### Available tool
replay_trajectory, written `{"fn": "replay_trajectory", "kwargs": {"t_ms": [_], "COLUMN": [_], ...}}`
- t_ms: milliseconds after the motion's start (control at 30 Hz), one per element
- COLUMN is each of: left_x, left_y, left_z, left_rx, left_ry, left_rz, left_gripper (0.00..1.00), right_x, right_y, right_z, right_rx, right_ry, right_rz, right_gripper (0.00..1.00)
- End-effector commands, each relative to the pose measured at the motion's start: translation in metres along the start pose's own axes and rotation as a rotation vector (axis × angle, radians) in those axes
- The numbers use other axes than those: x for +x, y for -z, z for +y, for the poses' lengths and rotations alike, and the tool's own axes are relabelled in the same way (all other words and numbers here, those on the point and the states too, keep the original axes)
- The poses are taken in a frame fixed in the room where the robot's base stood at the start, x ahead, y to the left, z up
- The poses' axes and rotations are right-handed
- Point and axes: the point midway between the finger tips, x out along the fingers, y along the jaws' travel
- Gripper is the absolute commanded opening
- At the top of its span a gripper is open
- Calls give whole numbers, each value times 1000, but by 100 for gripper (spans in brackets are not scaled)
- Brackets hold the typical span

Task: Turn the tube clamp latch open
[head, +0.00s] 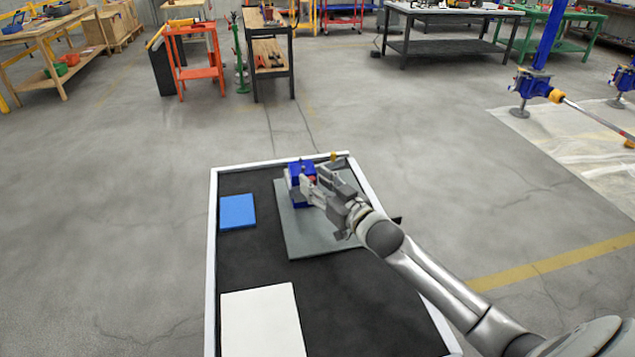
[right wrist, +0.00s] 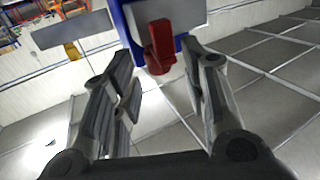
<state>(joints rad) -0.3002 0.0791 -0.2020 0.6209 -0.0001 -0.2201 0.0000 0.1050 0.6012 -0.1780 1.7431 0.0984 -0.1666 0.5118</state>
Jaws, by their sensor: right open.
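The tube clamp is a blue block (head: 296,171) standing on a grey plate on the black-topped table. Its red latch (right wrist: 161,46) shows in the right wrist view, upright on the front of the blue clamp body (right wrist: 126,24). In the head view only a little of the red latch (head: 312,179) shows between the fingers. My right gripper (head: 314,188) is at the clamp's right side. In the right wrist view my right gripper (right wrist: 160,95) is open, with its fingers apart and the latch beyond and between their tips. Contact cannot be told. My left gripper is not in view.
The table (head: 213,250) has a white rim. The grey plate (head: 300,240) lies under the clamp. A blue pad (head: 238,211) lies to the left and a white sheet (head: 262,322) at the front left. A small yellow piece (head: 333,157) stands behind the gripper.

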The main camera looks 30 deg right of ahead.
Motion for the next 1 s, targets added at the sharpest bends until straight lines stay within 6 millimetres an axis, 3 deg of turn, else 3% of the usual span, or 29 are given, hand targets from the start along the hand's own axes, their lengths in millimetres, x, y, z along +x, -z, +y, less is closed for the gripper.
{"fn": "replay_trajectory", "kwargs": {"t_ms": [167, 500, 1000], "left_x": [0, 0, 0], "left_y": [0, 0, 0], "left_z": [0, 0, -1], "left_rx": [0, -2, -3], "left_ry": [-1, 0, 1], "left_rz": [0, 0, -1], "left_gripper": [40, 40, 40], "right_x": [0, 0, 0], "right_y": [0, 0, 0], "right_z": [0, 0, 0], "right_rx": [0, 0, 0], "right_ry": [0, 0, 0], "right_rz": [0, 0, 0], "right_gripper": [40, 0, 0]}}
